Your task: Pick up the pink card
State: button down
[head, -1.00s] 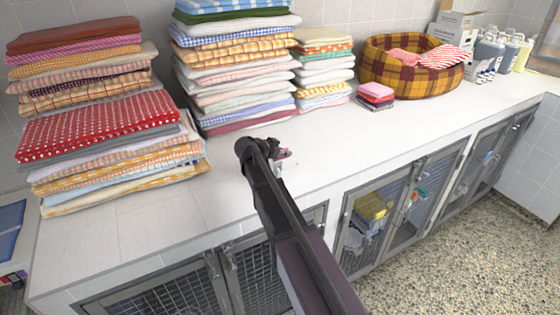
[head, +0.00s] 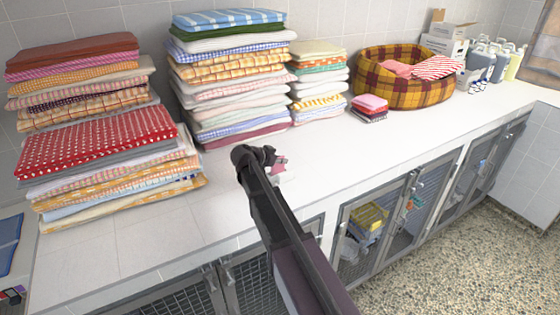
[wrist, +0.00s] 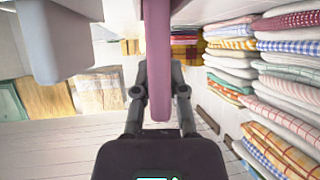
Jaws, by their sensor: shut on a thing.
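The pink card (wrist: 158,40) shows in the wrist view as a mauve-pink strip, seen nearly edge-on, between the two dark fingers. My gripper (wrist: 160,85) is shut on it. In the head view a small pink bit of the card (head: 279,165) shows beside my gripper (head: 272,158), over the white counter. My own arm hides most of the gripper there. I cannot tell how far the card is above the counter.
Tall stacks of folded towels (head: 232,90) stand along the wall on the counter (head: 400,135). A small pink-topped cloth pile (head: 370,104) and a plaid basket (head: 400,92) stand farther right. Bottles (head: 495,62) and a box stand beyond. Mesh-door kennels (head: 365,225) lie below.

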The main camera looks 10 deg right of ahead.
jog(key=shift+r+p, duration=3.3)
jog(key=shift+r, duration=0.35)
jog(key=shift+s, duration=0.1)
